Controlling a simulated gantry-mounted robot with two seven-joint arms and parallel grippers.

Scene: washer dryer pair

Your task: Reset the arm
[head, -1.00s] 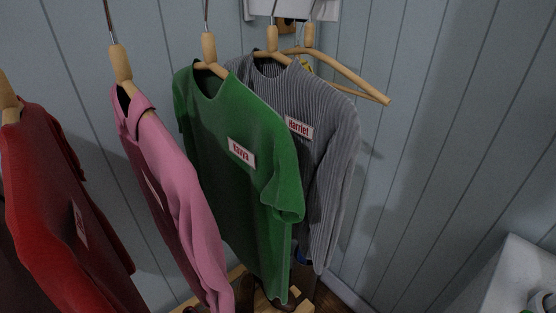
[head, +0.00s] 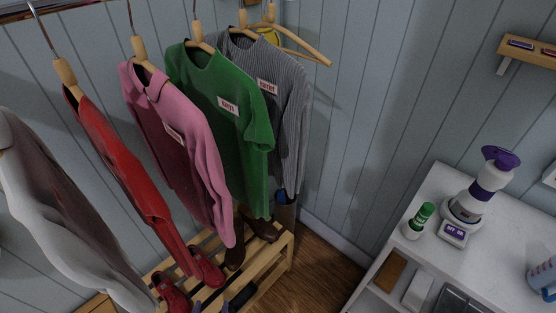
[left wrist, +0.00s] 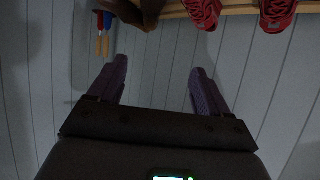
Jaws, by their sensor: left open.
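My left gripper (left wrist: 158,75) shows in the left wrist view with its two purple fingers spread apart and nothing between them. In the head view, only the ends of the left gripper (head: 220,301) show at the bottom edge, in front of the wooden shoe rack (head: 283,254). My right gripper is in neither view. In the left wrist view, red shoes (left wrist: 202,12) and brown boots (left wrist: 150,10) are at the top edge, apart from the fingers.
Shirts hang on wooden hangers: red (head: 125,160), pink (head: 180,140), green (head: 225,125) and grey ribbed (head: 285,110). At right, a white cabinet (head: 440,185) carries a purple-and-white device (head: 480,190) and a green-capped bottle (head: 418,222). Bare floor (head: 325,262) lies between rack and cabinet.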

